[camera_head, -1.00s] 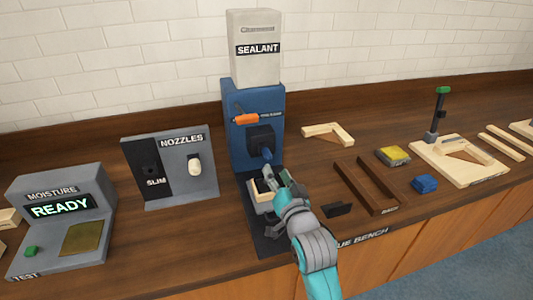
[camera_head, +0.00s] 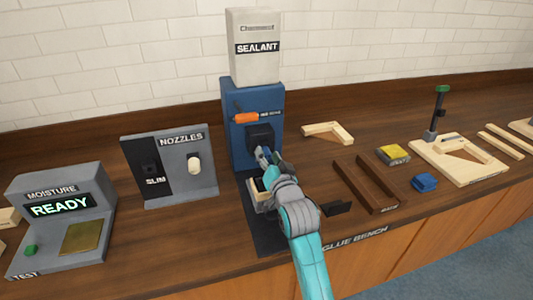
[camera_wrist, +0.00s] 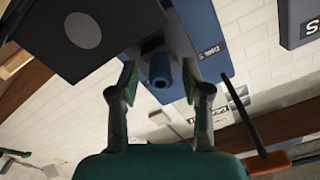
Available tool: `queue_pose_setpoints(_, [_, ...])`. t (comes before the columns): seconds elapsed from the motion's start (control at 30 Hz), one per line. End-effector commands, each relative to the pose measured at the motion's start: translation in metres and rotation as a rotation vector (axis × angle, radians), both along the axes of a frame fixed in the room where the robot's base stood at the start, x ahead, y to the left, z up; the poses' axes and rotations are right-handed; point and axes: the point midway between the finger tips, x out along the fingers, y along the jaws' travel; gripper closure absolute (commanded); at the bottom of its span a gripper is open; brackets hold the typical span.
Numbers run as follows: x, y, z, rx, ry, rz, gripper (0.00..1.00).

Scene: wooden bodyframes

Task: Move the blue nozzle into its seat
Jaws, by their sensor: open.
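The blue nozzle (camera_wrist: 160,72) hangs under the black block (camera_head: 260,136) on the front of the blue sealant dispenser (camera_head: 238,155). In the wrist view it stands between my two fingers, with a gap on each side. My gripper (camera_wrist: 160,86) is open around it. In the head view the gripper (camera_head: 267,156) hides most of the nozzle. The grey nozzle rack (camera_head: 181,189) stands to the left. Its dark SLIM strip has an empty-looking black seat (camera_head: 150,170), and a white nozzle (camera_head: 194,162) sits beside it.
A small wooden-edged box (camera_head: 258,196) lies below the dispenser head, close to my gripper. An orange handle (camera_head: 246,117) sticks out above the black block. The moisture tester (camera_head: 66,220) reads READY at the left. Brown wooden rails (camera_head: 352,184) lie to the right. Bench between rack and tester is clear.

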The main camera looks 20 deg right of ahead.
Motion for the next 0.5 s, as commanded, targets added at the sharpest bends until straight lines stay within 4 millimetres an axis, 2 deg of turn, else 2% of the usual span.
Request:
queue_pose_setpoints(0.07, [-0.0001,0.0000,0.0000,0.000,0.000,0.000,0.52])
queue_pose_setpoints(0.2, [-0.0002,0.0000,0.0000,0.000,0.000,0.000,0.87])
queue_pose_setpoints(0.27, [-0.0002,0.0000,0.0000,0.000,0.000,0.000,1.00])
queue_pose_setpoints(0.5, [-0.0004,-0.0001,-0.0001,0.000,0.000,0.000,1.00])
